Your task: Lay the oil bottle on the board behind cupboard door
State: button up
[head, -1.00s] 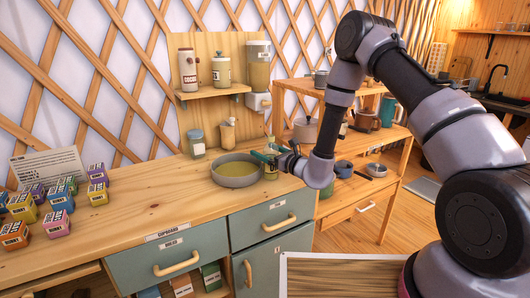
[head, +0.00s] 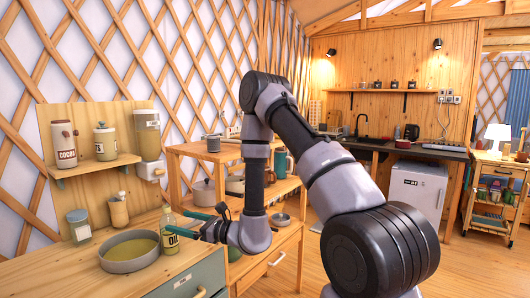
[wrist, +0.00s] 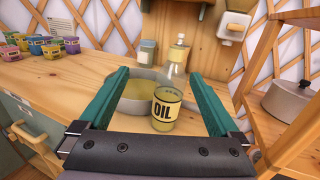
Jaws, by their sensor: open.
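The oil bottle (head: 169,232) stands upright on the wooden counter, just right of a grey pan (head: 130,252). It is clear with a yellow OIL label and a pale cap. My gripper (head: 185,224) is at the bottle from the right, with green fingers. In the wrist view the open fingers (wrist: 160,92) lie to the left and right of the oil bottle (wrist: 167,102), with a gap on both sides. The board and an open cupboard door do not show in the current frames.
A wall shelf (head: 92,166) holds canisters above. A wooden shelf unit with a lidded pot (head: 203,192) stands to the right.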

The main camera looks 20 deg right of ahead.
jog(key=s+r+n+g, duration=1.2)
jog(key=s+r+n, duration=0.3)
jog(key=r, duration=0.4)
jog(key=s+d+r+n+t+h, duration=0.2)
jog(key=s+d+h, duration=0.1)
jog(key=d, duration=0.4)
jog(key=s+d+r+n+t+h, duration=0.1)
jog(key=s+d+r+n+h, duration=0.1)
jog(key=d+h, duration=0.4)
jog(key=shift+s+d+r+n+t, duration=0.4)
jog(key=shift+s+d, duration=0.4)
jog(key=shift+d, duration=0.4)
jog(key=shift+o, duration=0.2)
jog(key=d+r+t+h, duration=0.3)
jog(key=d+r+t, duration=0.1)
jog(key=d, duration=0.4)
jog(key=shift+s+r+n+t+h, duration=0.3)
jog(key=shift+s+r+n+h, duration=0.1)
jog(key=shift+r, duration=0.1)
jog(key=shift+w+f, duration=0.1)
